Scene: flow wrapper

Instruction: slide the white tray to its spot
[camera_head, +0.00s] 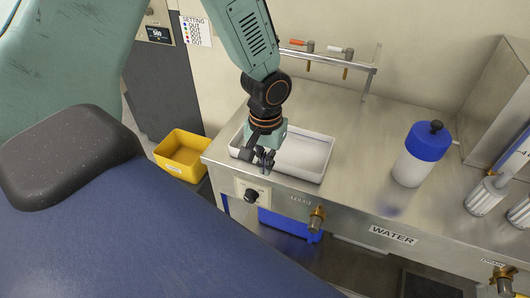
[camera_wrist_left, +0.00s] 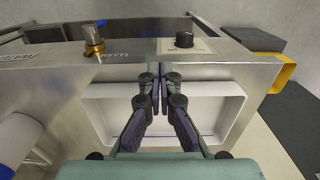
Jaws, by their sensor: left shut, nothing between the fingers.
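The white tray (camera_head: 308,154) is a shallow rectangular tray lying on the steel counter near its front left corner. It also shows in the wrist view (camera_wrist_left: 212,108), with its bare floor visible on both sides of my fingers. My left gripper (camera_head: 264,160) is over the left front part of the tray in the head view. In the wrist view its fingers (camera_wrist_left: 160,72) are closed together, with the tips over the tray's front wall and nothing held between them. I cannot tell whether the tips touch the wall. My right gripper is in neither view.
A white bottle with a blue lid (camera_head: 424,153) stands on the steel counter (camera_head: 365,180), right of the tray. A rail with small valves (camera_head: 328,59) is behind. A yellow bin (camera_head: 181,157) is left of the counter. A black knob (camera_head: 251,195) and brass tap (camera_head: 317,218) project from the front.

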